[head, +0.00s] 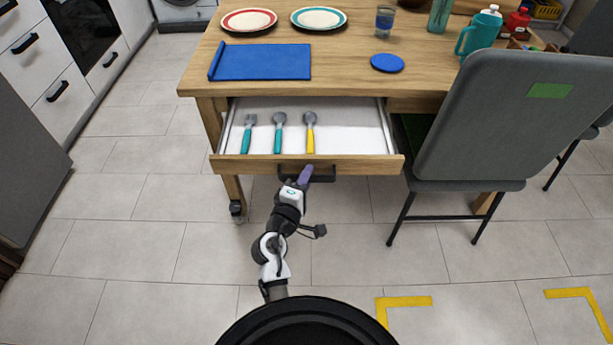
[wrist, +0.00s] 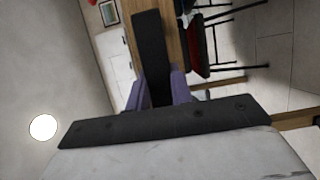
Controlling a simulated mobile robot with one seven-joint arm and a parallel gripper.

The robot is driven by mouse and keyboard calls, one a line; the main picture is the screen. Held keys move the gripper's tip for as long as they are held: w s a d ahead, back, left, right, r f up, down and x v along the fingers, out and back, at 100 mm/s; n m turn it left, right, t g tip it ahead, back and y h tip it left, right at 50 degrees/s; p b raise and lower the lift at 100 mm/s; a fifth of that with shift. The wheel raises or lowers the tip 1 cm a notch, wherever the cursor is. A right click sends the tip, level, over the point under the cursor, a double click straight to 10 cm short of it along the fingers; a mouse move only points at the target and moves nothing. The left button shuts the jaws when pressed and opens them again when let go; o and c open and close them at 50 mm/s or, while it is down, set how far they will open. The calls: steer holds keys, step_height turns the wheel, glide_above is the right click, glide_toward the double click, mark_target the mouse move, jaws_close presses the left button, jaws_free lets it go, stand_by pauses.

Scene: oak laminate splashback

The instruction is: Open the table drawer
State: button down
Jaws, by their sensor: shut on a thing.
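The wooden table drawer (head: 230,163) stands pulled out from under the table top, its white inside showing. Its dark bar handle (head: 343,170) is on the front panel and also shows as a dark strip in the wrist view (wrist: 150,45). My gripper (head: 305,174) is at the handle, with its purple fingers on either side of the bar in the wrist view (wrist: 158,84). It is shut on the handle. The fingertips' exact contact is partly hidden. Inside the drawer lie a teal fork (head: 248,135), a teal spoon (head: 278,132) and a yellow spoon (head: 310,133).
A grey chair (head: 535,125) stands close to the drawer's right side. The table top (head: 345,75) holds plates, a blue mat (head: 262,62), a blue coaster (head: 387,63) and drinkware. The tiled floor left of my arm is clear.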

steer(key=c, duration=1.2)
jaws_free()
steer(key=shift+c, duration=0.2)
steer(key=shift+s, duration=0.15)
